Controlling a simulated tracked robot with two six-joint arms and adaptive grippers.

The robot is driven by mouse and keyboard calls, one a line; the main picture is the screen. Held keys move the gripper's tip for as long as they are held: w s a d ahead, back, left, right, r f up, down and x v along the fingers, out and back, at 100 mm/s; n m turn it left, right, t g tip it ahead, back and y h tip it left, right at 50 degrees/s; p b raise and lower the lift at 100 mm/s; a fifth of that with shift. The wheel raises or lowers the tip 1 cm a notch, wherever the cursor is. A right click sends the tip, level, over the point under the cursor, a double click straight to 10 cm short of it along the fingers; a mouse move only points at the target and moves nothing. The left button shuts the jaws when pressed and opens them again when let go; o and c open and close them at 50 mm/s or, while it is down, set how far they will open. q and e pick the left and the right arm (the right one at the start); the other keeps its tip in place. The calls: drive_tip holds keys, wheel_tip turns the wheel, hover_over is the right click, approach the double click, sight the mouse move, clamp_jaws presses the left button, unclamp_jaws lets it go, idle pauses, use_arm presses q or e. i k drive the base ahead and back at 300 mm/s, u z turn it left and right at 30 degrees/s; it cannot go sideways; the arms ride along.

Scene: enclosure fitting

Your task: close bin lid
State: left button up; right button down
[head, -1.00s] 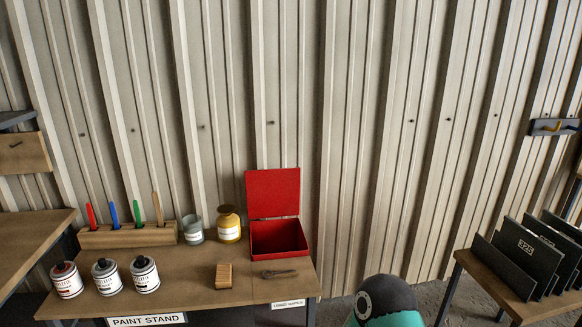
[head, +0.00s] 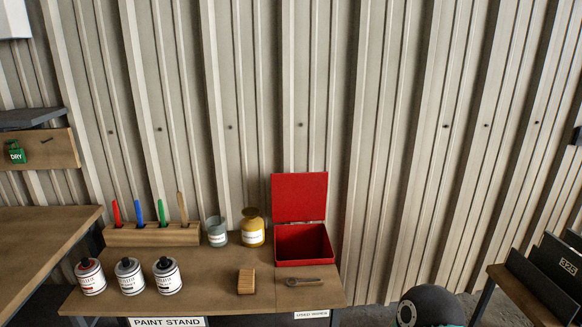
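A red bin (head: 304,245) stands at the back right of the paint stand's wooden top. Its red lid (head: 299,197) is up, standing open against the corrugated wall. The bin looks empty from here, though its front wall hides part of the floor. Neither of my grippers shows in the head view.
On the stand (head: 222,286) are a wooden block with several coloured handles (head: 152,236), a glass jar (head: 217,232), a yellow bottle (head: 252,229), several paint cans (head: 129,277), a wooden block (head: 246,282) and a small metal tool (head: 305,282). A rack of dark panels (head: 545,280) stands right.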

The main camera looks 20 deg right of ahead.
sight(298, 198)
drive_tip(key=i, duration=0.85)
